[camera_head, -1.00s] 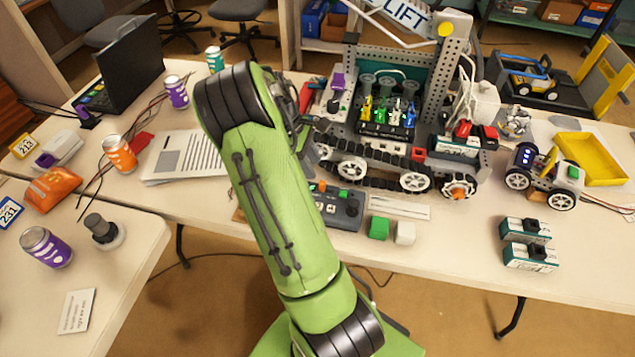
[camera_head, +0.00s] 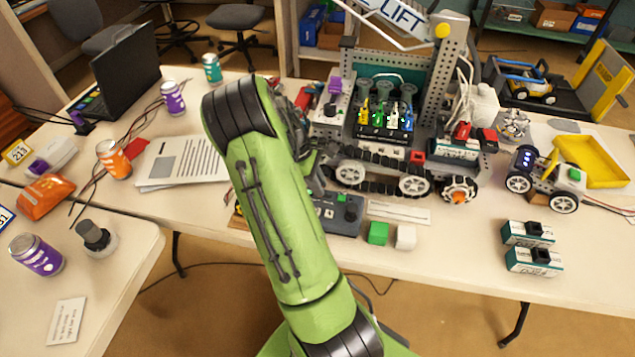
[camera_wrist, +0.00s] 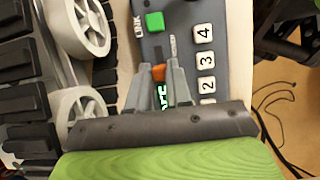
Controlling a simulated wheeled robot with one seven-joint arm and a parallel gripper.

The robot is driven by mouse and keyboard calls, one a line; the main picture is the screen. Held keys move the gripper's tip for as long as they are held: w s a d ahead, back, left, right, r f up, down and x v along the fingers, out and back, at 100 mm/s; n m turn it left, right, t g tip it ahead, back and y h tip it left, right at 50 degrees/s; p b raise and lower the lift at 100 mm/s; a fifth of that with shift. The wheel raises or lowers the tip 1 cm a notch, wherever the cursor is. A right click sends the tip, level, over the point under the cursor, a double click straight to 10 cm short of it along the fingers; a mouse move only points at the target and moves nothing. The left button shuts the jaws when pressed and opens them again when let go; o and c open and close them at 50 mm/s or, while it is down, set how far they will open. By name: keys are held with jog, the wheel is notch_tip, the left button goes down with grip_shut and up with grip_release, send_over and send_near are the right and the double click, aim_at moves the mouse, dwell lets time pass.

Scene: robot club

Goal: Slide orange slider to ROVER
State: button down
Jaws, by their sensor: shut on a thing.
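The grey control panel (camera_head: 350,222) lies on the long table, partly hidden behind my green arm in the head view. In the wrist view the panel (camera_wrist: 213,22) fills the middle, with the orange slider (camera_wrist: 159,72) between my fingertips. My gripper (camera_wrist: 162,73) is shut on the slider. A pale slot mark lies beside and above it. A green button (camera_wrist: 155,21) sits near the word "LINK". The word ROVER is not readable in either view. The gripper and slider are hidden in the head view.
A tracked robot (camera_head: 385,150) stands behind the panel; its wheels (camera_wrist: 88,25) are close by my gripper in the wrist view. Green (camera_head: 378,233) and white (camera_head: 405,237) cubes lie right of the panel. Numbered keys (camera_wrist: 205,60) run along the slider's right in the wrist view.

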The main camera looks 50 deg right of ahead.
jog(key=shift+s+d+p, duration=0.25)
jog(key=shift+s+d, duration=0.05)
jog(key=shift+s, duration=0.3)
jog(key=shift+s+d+p, duration=0.25)
jog(key=shift+s, duration=0.35)
jog(key=c, duration=1)
grip_release()
jog(key=shift+c, duration=0.2)
jog(key=p+v, duration=0.5)
jog(key=v, duration=1)
jog(key=shift+w+r, duration=0.25)
jog(key=shift+r, duration=0.05)
